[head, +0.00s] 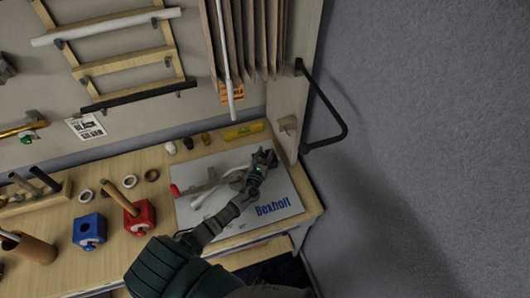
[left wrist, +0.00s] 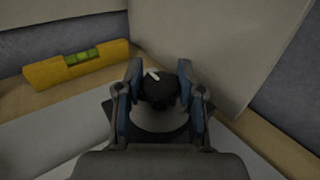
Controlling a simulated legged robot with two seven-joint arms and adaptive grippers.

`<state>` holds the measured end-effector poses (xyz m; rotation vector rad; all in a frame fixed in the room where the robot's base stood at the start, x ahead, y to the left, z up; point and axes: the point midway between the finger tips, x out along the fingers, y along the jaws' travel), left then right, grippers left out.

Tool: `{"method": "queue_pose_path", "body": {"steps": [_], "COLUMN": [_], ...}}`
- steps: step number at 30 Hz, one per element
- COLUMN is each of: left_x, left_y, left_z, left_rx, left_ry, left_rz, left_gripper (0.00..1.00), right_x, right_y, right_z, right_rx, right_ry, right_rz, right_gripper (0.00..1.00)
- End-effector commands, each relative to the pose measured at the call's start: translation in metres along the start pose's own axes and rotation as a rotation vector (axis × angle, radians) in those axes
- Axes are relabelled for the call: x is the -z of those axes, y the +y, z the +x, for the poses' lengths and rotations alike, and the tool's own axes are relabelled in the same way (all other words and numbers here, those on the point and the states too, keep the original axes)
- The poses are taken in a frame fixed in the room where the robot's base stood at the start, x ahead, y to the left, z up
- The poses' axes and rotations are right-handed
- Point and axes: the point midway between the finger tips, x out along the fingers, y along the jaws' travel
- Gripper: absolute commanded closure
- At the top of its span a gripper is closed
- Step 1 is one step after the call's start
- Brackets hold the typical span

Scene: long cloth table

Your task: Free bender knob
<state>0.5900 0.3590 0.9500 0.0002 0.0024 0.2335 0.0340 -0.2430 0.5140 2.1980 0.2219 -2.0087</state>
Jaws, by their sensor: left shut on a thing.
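The pipe bender (head: 208,186) lies on a pale board marked "Bexholl" (head: 290,201) at the right end of the bench. A whitish curved tube or arm runs along it toward my gripper. The knob (left wrist: 160,90) is black and round with a white mark on top, seen in the left wrist view. My left gripper (head: 265,158) is at the board's far right part, its two fingers on either side of the knob and closed on it. The gripper hides the knob in the head view. My right gripper is not in view.
A yellow spirit level (head: 243,131) lies behind the board, near the back panel; it also shows in the left wrist view (left wrist: 78,63). A side panel with a black bracket (head: 328,141) stands close on the right. Red (head: 140,217) and blue (head: 89,231) blocks stand left.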

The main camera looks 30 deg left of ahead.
Motion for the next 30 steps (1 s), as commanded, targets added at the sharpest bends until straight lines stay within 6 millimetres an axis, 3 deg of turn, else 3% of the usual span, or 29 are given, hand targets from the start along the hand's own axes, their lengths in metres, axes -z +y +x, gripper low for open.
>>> {"method": "queue_pose_path", "body": {"steps": [2,3,5,17,30], "left_x": [-0.002,-0.002,-0.002,0.0,0.001], "left_y": [0.001,0.001,0.001,0.0,0.001], "left_z": [0.001,0.001,0.001,-0.005,-0.093], "left_rx": [-0.001,-0.001,0.0,0.002,0.002], "left_ry": [-0.004,-0.004,-0.004,0.0,0.001], "left_rz": [0.001,0.001,0.001,0.0,-0.001], "left_gripper": [0.97,0.53,0.38,0.36,0.36], "right_x": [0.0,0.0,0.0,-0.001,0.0], "right_y": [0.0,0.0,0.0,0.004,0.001], "right_z": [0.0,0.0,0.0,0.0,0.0], "right_rx": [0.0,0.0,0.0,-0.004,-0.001], "right_ry": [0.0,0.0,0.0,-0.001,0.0], "right_rz": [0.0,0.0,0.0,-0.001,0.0], "right_gripper": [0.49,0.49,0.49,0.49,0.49]}}
